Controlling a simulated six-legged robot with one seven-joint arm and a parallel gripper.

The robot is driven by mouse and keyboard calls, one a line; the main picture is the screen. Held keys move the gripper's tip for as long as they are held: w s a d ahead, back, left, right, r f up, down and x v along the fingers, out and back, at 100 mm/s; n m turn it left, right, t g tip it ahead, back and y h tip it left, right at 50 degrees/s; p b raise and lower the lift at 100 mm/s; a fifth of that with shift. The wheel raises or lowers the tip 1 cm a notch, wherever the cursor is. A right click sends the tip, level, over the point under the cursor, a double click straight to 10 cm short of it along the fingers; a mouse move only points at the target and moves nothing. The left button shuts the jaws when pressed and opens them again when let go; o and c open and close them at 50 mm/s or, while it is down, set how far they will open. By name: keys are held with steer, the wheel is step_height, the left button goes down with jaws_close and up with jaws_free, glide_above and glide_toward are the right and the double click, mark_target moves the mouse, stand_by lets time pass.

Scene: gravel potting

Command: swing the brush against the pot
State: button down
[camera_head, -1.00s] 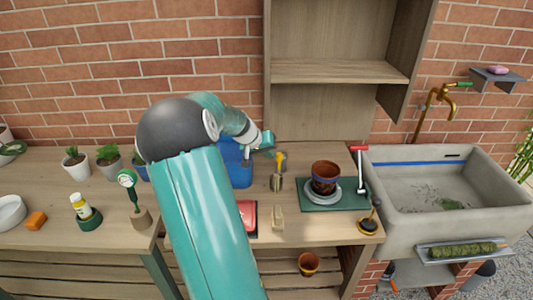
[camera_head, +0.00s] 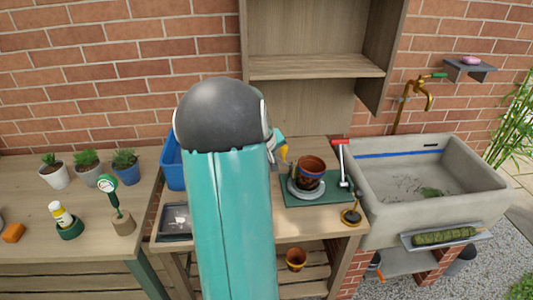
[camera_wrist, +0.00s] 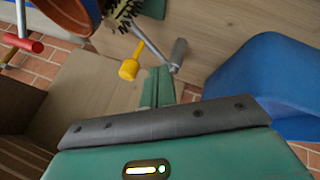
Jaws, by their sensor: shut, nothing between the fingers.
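My gripper (camera_wrist: 158,88) is shut and empty, apart from the pot, near a yellow-handled tool (camera_wrist: 130,68). In the head view my arm hides most of the gripper. Dark bristly material (camera_wrist: 120,14) shows beside the pot in the wrist view; I cannot tell whether it is the brush. No brush can be made out surely in the head view.
A red-handled tool (camera_head: 342,165) stands at the mat's right edge. A blue bin (camera_head: 173,165) is left of my arm; it fills the right of the wrist view (camera_wrist: 265,80). A stone sink (camera_head: 400,215) is at the right. A shelf unit (camera_head: 315,67) rises behind.

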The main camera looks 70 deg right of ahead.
steer(key=shift+s+d, duration=0.75)
steer(key=shift+s, duration=0.2)
steer(key=shift+a, duration=0.1)
